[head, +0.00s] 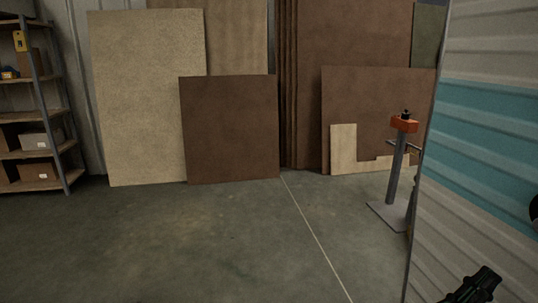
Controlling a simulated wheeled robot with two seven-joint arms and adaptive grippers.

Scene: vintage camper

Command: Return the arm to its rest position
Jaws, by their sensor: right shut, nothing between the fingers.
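My right gripper (476,287) shows as a dark shape at the bottom right of the head view, in front of the ribbed camper wall. It is shut with nothing in it. Another dark part, cut off by the right edge, is probably also of my right arm. My left gripper is not in the view.
The camper wall (480,130), ribbed in white and teal, fills the right side. An orange-topped stand (396,170) is beside it. Brown and tan boards (230,130) lean at the back. A metal shelf (40,115) with boxes stands at left. The concrete floor (190,245) is clear.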

